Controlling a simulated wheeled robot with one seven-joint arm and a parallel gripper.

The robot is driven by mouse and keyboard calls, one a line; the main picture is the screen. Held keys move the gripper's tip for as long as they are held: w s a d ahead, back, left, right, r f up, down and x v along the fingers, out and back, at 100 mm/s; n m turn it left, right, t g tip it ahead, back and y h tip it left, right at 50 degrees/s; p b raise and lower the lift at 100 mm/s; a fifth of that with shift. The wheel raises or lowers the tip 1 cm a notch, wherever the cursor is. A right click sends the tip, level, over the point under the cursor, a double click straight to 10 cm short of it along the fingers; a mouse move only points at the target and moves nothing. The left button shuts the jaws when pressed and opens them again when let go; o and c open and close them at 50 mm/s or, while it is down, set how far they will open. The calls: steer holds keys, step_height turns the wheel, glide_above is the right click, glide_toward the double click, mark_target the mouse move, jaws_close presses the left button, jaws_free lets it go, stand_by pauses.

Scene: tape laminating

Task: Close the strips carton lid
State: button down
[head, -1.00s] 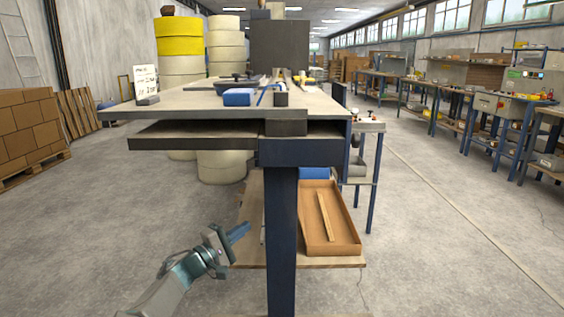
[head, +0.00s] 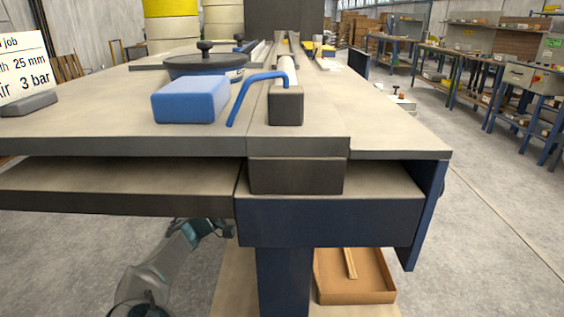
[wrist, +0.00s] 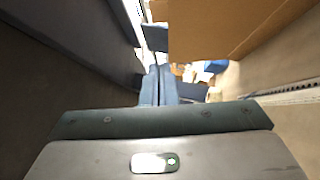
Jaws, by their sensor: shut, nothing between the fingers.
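The strips carton (head: 358,298) is a shallow brown box on the low shelf under the bench, at the lower right of the head view. Its top is open there, with a pale strip (head: 350,263) inside; the bench hides its far part. I cannot make out a lid in the head view. My gripper (head: 226,229) is left of the bench leg, partly hidden below the bench. In the wrist view its blue fingers (wrist: 158,84) are shut and empty. A brown cardboard-coloured panel (wrist: 220,25) fills the upper right there, beyond the fingers; whether it is the lid is unclear.
The dark blue bench leg (head: 283,282) stands between my gripper and the carton. The bench top (head: 395,130) and under-shelf (head: 120,190) overhang the arm. A blue block (head: 190,100) lies on top. The low shelf (head: 235,295) carries the carton. Floor at right is clear.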

steer(key=s+d+b+x, duration=0.1)
steer(key=x, duration=0.5)
steer(key=s+d+b+x, duration=0.1)
steer(key=b+x, duration=0.1)
steer(key=x, duration=0.5)
steer(key=shift+r, duration=0.4)
